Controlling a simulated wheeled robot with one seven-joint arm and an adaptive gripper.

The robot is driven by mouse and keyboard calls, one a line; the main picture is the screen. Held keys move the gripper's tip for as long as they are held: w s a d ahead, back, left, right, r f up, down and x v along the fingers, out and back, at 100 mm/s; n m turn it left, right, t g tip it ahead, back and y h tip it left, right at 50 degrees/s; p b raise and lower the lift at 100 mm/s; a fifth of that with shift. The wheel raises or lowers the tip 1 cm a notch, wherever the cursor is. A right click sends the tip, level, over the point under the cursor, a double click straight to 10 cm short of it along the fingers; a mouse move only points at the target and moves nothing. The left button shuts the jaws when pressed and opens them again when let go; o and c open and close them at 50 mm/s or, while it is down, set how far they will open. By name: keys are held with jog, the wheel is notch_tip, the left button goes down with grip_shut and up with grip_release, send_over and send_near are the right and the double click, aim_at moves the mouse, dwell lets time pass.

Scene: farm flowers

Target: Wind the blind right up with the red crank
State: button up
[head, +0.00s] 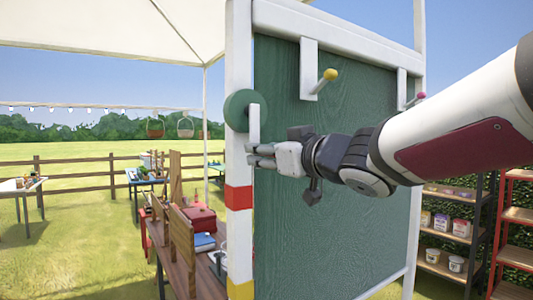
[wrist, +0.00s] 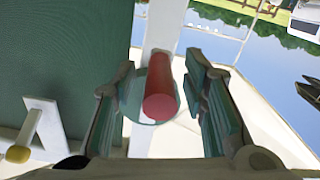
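The red crank is on the white post at the left edge of the green panel. Its green disc (head: 238,110) and white arm (head: 254,122) show in the head view, the arm hanging down from the disc. Its red handle (wrist: 161,98) points at the camera in the wrist view; my gripper hides it in the head view. My gripper (head: 255,155) is at the lower end of the crank arm. In the wrist view my gripper (wrist: 165,105) is open, one finger on each side of the red handle, with gaps visible. I cannot tell whether the green panel (head: 320,150) is the blind.
A yellow-knobbed peg (head: 330,74) on a white bracket and a pink-knobbed peg (head: 421,96) stick out from the panel to the right. A wooden table (head: 180,262) with boxes stands below left. Shelves (head: 445,235) with tubs stand right.

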jog(key=shift+x, duration=1.45)
grip_shut()
jog(key=shift+w+d, duration=0.1)
jog(key=shift+w, duration=0.05)
